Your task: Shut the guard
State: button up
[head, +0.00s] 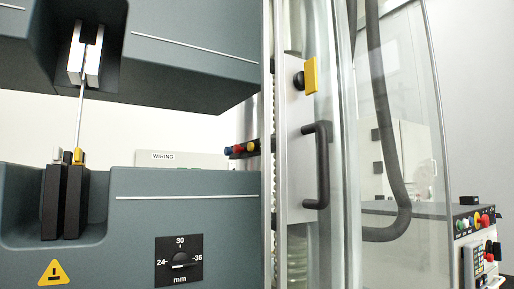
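The guard (340,150) is a clear curved panel with a silver frame on the right of the testing machine. A dark bar handle (321,165) is fixed upright on its metal edge strip. A yellow tab (311,76) with a black knob beside it sits above the handle. The machine's front on the left, with its grips, is uncovered in this view. My gripper is not in view, so its state does not show.
A thin specimen (80,115) spans the upper grip (85,55) and the dark lower grip (64,200). A black dial (180,261) is on the lower housing. A control panel (478,240) with coloured buttons stands at the far right. A dark hose (387,130) hangs behind the guard.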

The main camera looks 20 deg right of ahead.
aim_at(297, 202)
jog(key=z, duration=0.4)
jog(key=k, duration=0.55)
jog(key=z, duration=1.15)
jog(key=i, duration=0.75)
jog(key=u, duration=0.5)
